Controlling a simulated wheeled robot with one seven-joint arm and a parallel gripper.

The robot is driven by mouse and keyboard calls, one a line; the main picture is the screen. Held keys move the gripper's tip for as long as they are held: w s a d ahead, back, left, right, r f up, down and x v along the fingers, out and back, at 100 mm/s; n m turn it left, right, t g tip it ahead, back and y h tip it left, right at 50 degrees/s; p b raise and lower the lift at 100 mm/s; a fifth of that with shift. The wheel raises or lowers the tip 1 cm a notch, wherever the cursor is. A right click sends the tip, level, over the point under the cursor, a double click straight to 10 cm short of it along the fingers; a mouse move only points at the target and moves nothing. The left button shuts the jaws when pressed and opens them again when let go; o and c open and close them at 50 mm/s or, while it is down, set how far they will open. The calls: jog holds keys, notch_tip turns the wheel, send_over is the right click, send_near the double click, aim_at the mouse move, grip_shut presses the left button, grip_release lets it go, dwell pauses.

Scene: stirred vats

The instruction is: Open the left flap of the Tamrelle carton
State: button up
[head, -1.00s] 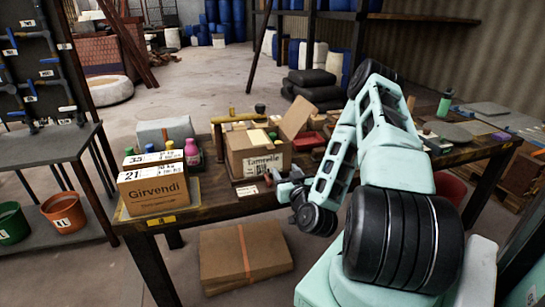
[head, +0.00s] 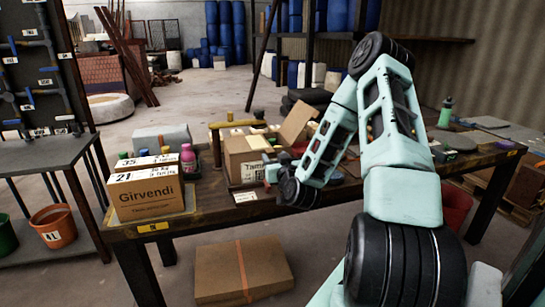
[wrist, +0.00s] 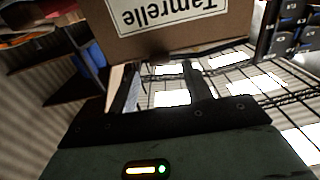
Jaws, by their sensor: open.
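The Tamrelle carton (head: 235,160) is a brown box on the workbench. Its front label is partly hidden by my gripper (head: 271,168). The label (wrist: 168,10) shows upside down at the top of the wrist view. A raised flap (head: 298,122) stands up and leans outward on the carton's right side. I cannot clearly make out the left flap. In the wrist view my gripper (wrist: 162,78) is open and empty, its two fingers apart just in front of the carton's face. I cannot tell whether it touches the carton.
A Girvendi carton (head: 147,195) stands at the bench's left end, with a pink bottle (head: 188,158) and a grey box (head: 162,138) behind it. A yellow-topped bar (head: 231,123) stands behind the Tamrelle carton. A flat brown box (head: 215,272) lies below the bench.

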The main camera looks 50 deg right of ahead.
aim_at(271, 152)
jog(key=shift+x, duration=1.65)
